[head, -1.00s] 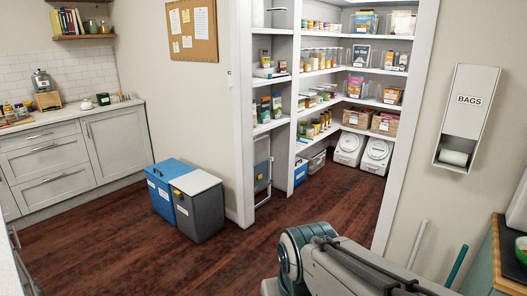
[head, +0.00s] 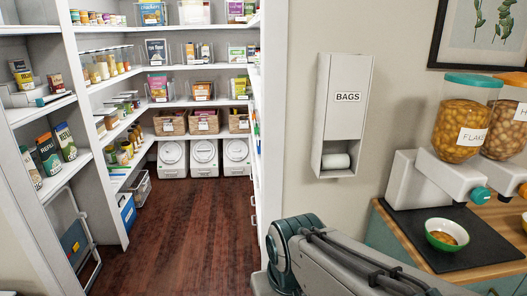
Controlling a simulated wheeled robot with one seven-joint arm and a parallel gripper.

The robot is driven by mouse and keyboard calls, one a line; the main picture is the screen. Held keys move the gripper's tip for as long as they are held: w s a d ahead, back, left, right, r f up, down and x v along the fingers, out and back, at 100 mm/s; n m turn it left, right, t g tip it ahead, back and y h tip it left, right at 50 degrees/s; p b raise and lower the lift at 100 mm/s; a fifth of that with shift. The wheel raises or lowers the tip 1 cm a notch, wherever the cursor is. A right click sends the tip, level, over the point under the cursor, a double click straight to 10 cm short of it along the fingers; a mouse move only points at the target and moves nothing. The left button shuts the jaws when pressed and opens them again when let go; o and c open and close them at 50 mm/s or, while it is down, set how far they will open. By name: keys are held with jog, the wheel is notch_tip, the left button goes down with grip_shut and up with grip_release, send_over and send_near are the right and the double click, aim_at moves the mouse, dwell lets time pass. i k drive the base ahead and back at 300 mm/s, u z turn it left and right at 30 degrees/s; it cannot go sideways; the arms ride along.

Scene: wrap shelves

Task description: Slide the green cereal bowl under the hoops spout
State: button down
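The green cereal bowl (head: 431,238), green outside with a white inside, stands upright on a black mat (head: 487,254) at the right. Something golden-brown lies in it. It stands in front of and a little left of the teal-knobbed spout (head: 480,195) of the dispenser labelled FLAKES (head: 461,128). A second dispenser (head: 508,130) stands to its right, its label cut off after an "H". My arm shows at the bottom, but my gripper is out of view.
The dispensers stand on a wooden-topped counter (head: 402,250) with a teal front. A white BAGS holder (head: 343,120) hangs on the wall to the left. Pantry shelves (head: 85,80) fill the left, with open dark wood floor (head: 190,215) before them.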

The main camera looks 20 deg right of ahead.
aim_at(444, 236)
jog(key=z, duration=0.95)
jog(key=i, duration=0.85)
jog(key=z, duration=0.7)
